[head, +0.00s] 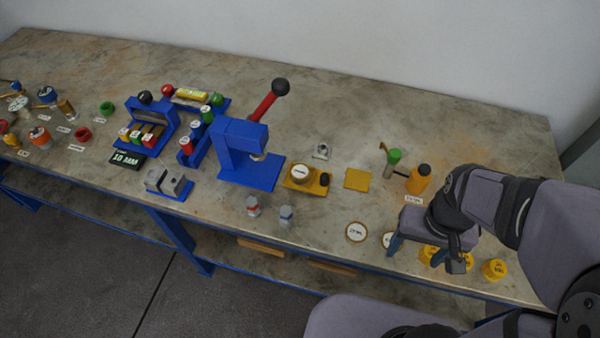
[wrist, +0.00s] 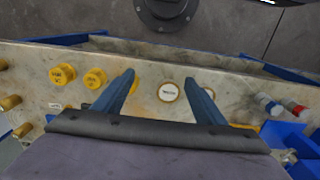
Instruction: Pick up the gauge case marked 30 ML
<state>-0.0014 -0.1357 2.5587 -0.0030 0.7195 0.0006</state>
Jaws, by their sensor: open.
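Several yellow cases stand near the table's front edge at the right in the head view; one yellow case (head: 495,269) is clear of my gripper, and others are partly hidden by it. In the wrist view two yellow cases, one farther left (wrist: 62,75) and one nearer the fingers (wrist: 95,77), carry dark marks too small to read. I cannot tell which case is marked 30 ML. My gripper (head: 417,252) is open and empty above this group. In the wrist view its fingers (wrist: 160,78) frame a round white-faced dial (wrist: 168,91), with no visible contact.
An orange bottle (head: 418,180) and a green-topped item (head: 393,158) stand behind my gripper. A white-faced disc (head: 356,231) lies left of it. A blue press (head: 245,150) with a red lever stands mid-table. Bare table lies behind the bottle.

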